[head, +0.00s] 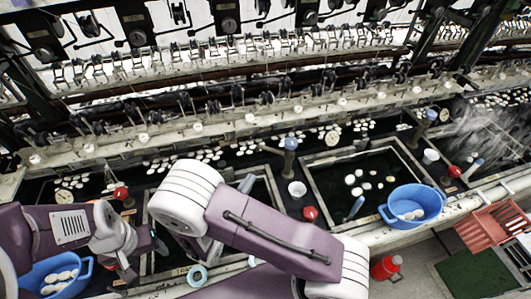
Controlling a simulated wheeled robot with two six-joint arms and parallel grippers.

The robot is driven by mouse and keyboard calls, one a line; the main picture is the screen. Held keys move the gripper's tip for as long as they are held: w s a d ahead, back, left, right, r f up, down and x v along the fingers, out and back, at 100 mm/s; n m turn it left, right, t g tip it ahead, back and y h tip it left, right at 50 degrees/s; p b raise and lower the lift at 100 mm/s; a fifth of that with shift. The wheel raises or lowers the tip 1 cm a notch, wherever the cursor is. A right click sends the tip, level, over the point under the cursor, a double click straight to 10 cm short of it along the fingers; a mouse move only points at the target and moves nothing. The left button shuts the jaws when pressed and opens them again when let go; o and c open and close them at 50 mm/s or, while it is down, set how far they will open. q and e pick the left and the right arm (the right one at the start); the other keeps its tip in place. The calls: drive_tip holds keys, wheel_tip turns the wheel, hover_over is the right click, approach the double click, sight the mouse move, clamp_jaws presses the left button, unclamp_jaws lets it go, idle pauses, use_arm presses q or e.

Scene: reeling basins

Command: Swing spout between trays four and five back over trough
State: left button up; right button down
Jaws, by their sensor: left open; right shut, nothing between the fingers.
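A post with a blue knob (290,145) stands between the middle basin and the right basin, and a similar blue-topped post (432,116) stands further right. Pale blue tubes slant at the basins: one (247,183) beside my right arm, one (355,207) at the right basin's front left. No tray numbers are readable, so I cannot tell which spout is between four and five. My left gripper (152,241) is open at the lower left, just right of my wrist, apart from the blue bowl. My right arm crosses the middle; its gripper is hidden behind its links.
The right basin (312,180) holds white cocoons in dark water. Blue bowls of cocoons stand at right (413,204) and lower left (55,278). Red knobs (310,213) line the front ledge. A red crate (500,233) is far right. Reeling machinery fills the back.

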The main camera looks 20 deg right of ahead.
sight(264, 149)
drive_tip(key=p+x, duration=0.2)
drive_tip(key=x, duration=1.2)
drive_tip(key=shift+f, duration=0.15)
drive_tip(key=w+d+m+g+h+b, duration=0.1)
drive_tip(key=m+g+b, duration=0.1)
drive_tip(key=w+m+g+h+b, duration=0.1)
drive_tip(key=m+g+h+b, duration=0.1)
drive_tip(key=g+b, duration=0.1)
drive_tip(key=w+d+m+g+h+b, duration=0.1)
drive_tip(key=w+m+g+b, duration=0.1)
drive_tip(key=b, duration=0.1)
drive_tip(key=shift+d+f+m+g, duration=0.3)
drive_tip(key=shift+d+f+g, duration=0.05)
drive_tip(key=shift+g, duration=0.05)
drive_tip(key=shift+w+d+r+m+g+h+b, duration=0.15)
drive_tip(key=shift+w+d+r+m+g+b, duration=0.1)
drive_tip(key=shift+w+d+g+b, duration=0.25)
drive_tip(key=shift+w+d+r+m+g+h+b, duration=0.15)
drive_tip(key=shift+w+d+m+g, duration=0.1)
drive_tip(key=shift+d, duration=0.5)
